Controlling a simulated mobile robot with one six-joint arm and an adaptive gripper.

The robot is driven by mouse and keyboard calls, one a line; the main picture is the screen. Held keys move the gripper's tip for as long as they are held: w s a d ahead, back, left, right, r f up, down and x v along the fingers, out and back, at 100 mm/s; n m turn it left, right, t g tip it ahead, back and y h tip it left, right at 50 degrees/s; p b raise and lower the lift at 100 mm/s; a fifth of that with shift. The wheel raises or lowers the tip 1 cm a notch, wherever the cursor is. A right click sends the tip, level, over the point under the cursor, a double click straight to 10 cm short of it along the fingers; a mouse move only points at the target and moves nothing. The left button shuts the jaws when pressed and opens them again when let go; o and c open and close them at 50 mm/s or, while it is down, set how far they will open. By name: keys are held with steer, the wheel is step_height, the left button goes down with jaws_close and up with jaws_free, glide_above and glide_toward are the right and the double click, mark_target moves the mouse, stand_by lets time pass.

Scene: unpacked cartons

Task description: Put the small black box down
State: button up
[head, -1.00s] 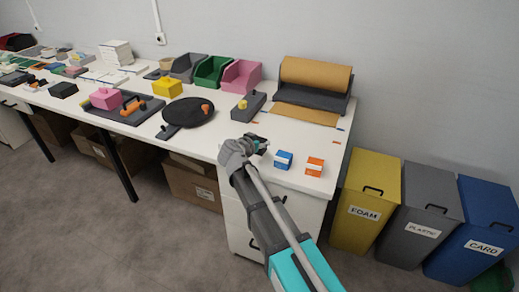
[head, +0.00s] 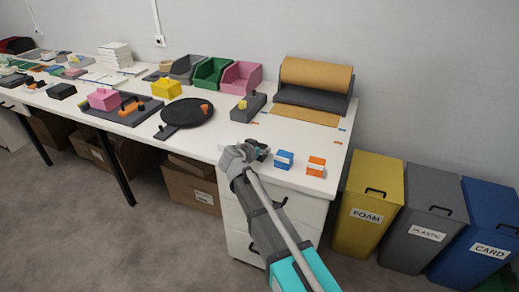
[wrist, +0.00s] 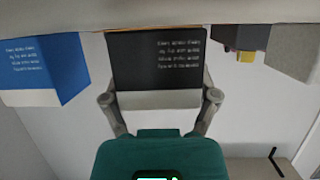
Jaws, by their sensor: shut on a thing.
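The small black box (wrist: 157,60), with a white band and pale print, is between the two fingers of my gripper (wrist: 160,100) in the wrist view. My gripper is shut on it. In the head view my gripper (head: 257,151) is over the front right part of the white table (head: 230,135), left of a blue box. My wrist hides most of the black box there. The box is at or very close to the tabletop; I cannot tell whether it touches.
The blue-and-white box (head: 284,159) stands close beside my gripper, with an orange-and-white box (head: 316,166) further right. A grey block with a yellow piece (head: 247,106) lies behind. Bins (head: 370,200) stand right of the table.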

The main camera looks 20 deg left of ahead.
steer(key=shift+f, duration=0.15)
steer(key=o, duration=0.8)
steer(key=shift+v, duration=0.75)
steer(key=p+v, duration=0.5)
steer(key=v, duration=0.7)
steer(key=shift+a, duration=0.3)
